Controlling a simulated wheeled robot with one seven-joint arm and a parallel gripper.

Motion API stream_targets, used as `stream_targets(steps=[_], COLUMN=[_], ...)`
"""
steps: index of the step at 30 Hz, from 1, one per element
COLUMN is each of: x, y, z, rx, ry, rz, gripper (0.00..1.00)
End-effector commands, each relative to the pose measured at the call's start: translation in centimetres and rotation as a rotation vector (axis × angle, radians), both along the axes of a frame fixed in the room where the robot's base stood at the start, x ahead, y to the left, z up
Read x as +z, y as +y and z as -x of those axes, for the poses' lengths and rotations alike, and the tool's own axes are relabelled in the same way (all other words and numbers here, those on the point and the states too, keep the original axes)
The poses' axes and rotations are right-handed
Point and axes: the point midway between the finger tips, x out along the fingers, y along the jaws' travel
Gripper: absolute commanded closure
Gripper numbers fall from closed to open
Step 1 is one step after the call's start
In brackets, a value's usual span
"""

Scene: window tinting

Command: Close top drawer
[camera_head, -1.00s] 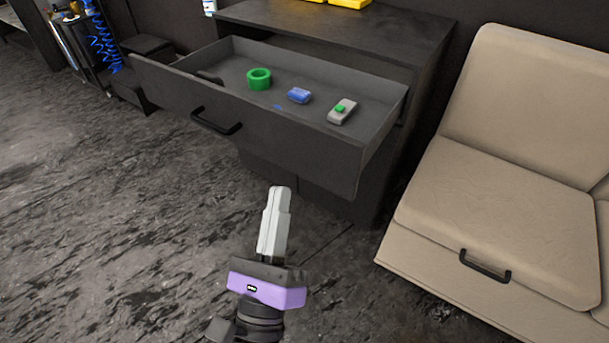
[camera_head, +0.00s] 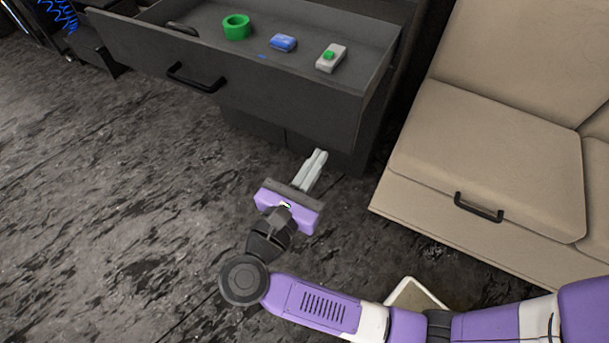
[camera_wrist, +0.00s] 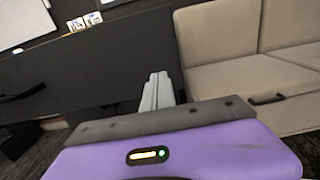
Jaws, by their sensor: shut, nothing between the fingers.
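The top drawer (camera_head: 290,91) of the dark cabinet is pulled out in the head view, its black handle (camera_head: 194,77) on the front face left of centre. Inside lie a green ring (camera_head: 237,27), a blue object (camera_head: 283,43) and a grey device with a green button (camera_head: 331,58). My gripper (camera_head: 319,155) is shut and empty, in front of the right part of the cabinet and below the drawer front in the picture. In the wrist view my gripper's fingers (camera_wrist: 157,78) point at the drawer front (camera_wrist: 80,62); whether they touch it I cannot tell.
A beige sofa (camera_head: 490,130) with a black handle (camera_head: 478,208) stands close on the right. The dark streaked floor (camera_head: 110,200) is free at the left and front. A blue coiled hose (camera_head: 62,12) is at the far left.

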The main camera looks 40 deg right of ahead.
Motion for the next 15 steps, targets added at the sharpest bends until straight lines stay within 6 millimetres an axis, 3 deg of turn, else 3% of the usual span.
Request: stream_targets(steps=[6, 15], x=[0.0, 0.0], y=[-3.8, -6.2], z=[-1.2, -2.0], rx=[-0.002, 0.001], ry=[-0.001, 0.000], rz=[0.001, 0.001], gripper=[1.00, 1.00])
